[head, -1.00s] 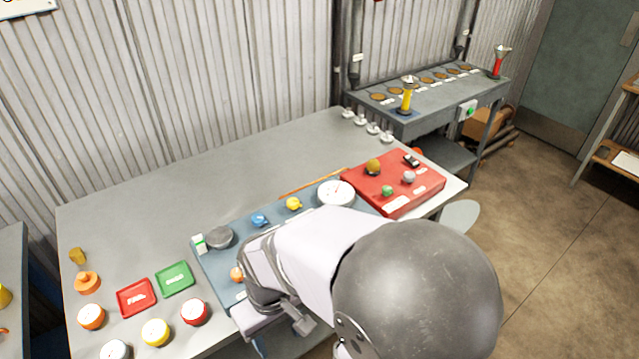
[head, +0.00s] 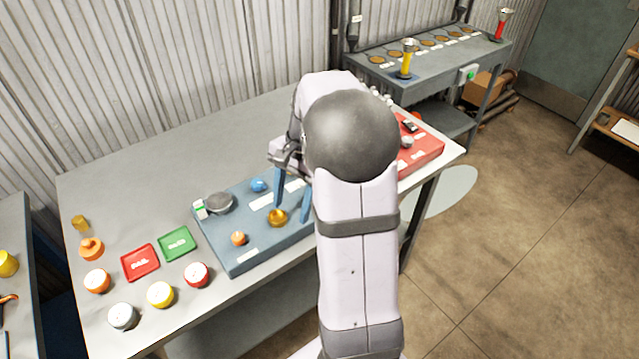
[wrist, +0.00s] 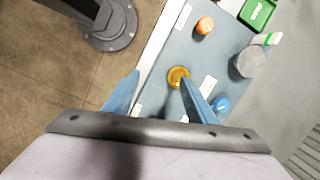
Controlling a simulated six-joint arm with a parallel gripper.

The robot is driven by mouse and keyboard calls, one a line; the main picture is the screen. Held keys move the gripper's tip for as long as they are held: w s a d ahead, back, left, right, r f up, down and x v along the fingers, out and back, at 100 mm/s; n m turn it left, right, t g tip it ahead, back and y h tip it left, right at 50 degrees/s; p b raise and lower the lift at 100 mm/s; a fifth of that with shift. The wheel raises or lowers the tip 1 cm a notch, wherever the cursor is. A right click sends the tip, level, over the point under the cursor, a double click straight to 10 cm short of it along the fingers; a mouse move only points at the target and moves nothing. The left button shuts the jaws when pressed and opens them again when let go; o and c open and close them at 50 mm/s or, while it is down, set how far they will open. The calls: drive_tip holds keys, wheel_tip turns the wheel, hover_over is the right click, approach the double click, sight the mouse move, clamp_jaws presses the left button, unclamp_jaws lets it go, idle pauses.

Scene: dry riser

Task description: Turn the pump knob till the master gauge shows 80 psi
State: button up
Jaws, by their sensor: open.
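My gripper (head: 292,208) is open and empty above the blue panel (head: 228,262), its blue fingers pointing down. A round gold knob (head: 277,218) sits on the panel close to the fingers. In the wrist view the gold knob (wrist: 178,77) shows beyond the tip of the right finger of my gripper (wrist: 160,88), apparently not held. An orange knob (head: 238,238) and a blue knob (head: 258,185) are on the same panel. The labels are unreadable, so I cannot confirm which is the pump knob. No large white dial shows now; my arm covers that part.
A grey round part (head: 218,203) is on the panel's left. A red box (head: 428,150) is at right, partly behind my arm.

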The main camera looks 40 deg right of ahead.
drive_tip(key=w+d+r+m+t+y, duration=0.25)
drive_tip(key=d+m, duration=0.55)
drive_tip(key=d, duration=0.5)
drive_tip(key=shift+g+h, duration=0.35)
drive_tip(key=shift+h, duration=0.1)
drive_tip(key=shift+p+x, duration=1.1)
drive_tip(key=shift+x, duration=2.65)
drive_tip(key=shift+w+d, duration=0.2)
drive_tip(key=c, duration=1)
drive_tip(key=m+p, duration=0.1)
drive_tip(key=m, duration=0.1)
drive_tip(key=shift+s+r+m+t+h+p, duration=0.15)
drive_tip(key=shift+m+t+h+p, duration=0.15)
drive_tip(key=shift+m+t+p, duration=0.1)
drive_tip(key=shift+c, duration=0.2)
drive_tip(key=shift+a+m+t+p, duration=0.1)
drive_tip(key=shift+m+t+p, duration=0.3)
drive_tip(key=shift+m, duration=0.8)
